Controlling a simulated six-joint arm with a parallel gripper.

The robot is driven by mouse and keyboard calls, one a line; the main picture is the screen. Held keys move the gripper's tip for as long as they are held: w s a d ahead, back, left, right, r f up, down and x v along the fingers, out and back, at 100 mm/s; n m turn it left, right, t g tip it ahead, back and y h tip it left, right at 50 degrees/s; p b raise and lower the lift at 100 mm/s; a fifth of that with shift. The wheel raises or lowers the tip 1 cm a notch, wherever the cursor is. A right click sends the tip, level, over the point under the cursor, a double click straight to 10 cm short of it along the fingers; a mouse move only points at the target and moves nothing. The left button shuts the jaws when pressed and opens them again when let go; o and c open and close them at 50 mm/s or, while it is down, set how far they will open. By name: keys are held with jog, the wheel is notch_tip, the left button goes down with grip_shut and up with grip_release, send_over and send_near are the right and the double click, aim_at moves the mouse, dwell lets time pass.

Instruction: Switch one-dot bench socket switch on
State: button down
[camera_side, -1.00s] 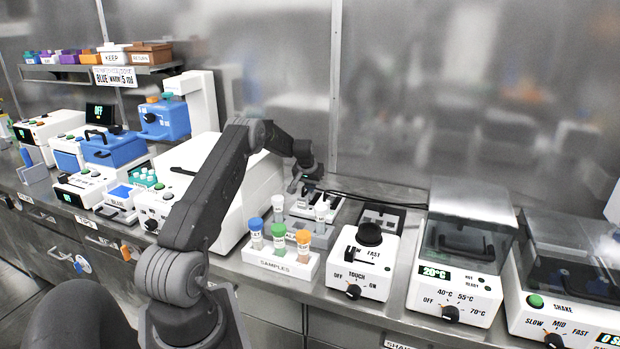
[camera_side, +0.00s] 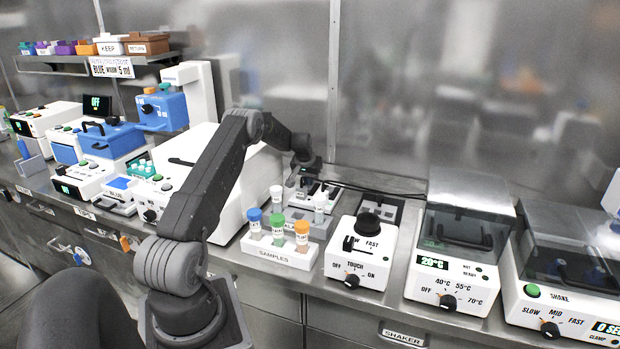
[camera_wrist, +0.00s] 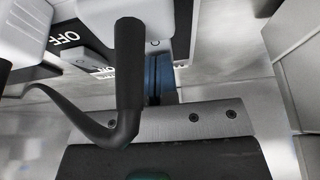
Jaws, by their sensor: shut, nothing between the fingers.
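My gripper is over the bench socket unit (camera_side: 317,187) at the back of the bench, left of the vortex mixer. The wrist view shows its blue fingers (camera_wrist: 159,76) close together, shut and empty. Their tips are beside a grey switch (camera_wrist: 86,58) on a black panel with an OFF label (camera_wrist: 64,38) and a partly covered ON label. I cannot tell whether the tips touch the switch. A white plug (camera_wrist: 150,12) with a thick black cable (camera_wrist: 128,75) covers part of the panel. No dot marks are readable, and the switch's position is unclear.
The sample rack (camera_side: 279,252) with capped tubes stands in front of the sockets. The vortex mixer (camera_side: 360,262) is to its right, and a large white machine (camera_side: 235,180) to its left. A second dark socket (camera_side: 382,205) lies behind the mixer. A cable runs along the back.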

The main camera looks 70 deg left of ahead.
jog(key=shift+s+d+f, duration=0.1)
jog(key=shift+s+d, duration=0.25)
jog(key=shift+r, duration=0.55)
jog(key=v, duration=1.3)
jog(key=shift+a, duration=0.15)
jog(key=shift+w+r, duration=0.1)
jog(key=shift+w, duration=0.05)
jog(key=shift+w+a+r, duration=0.3)
jog(key=shift+w+a, duration=0.1)
jog(key=shift+a, duration=0.05)
jog(key=shift+f, duration=0.1)
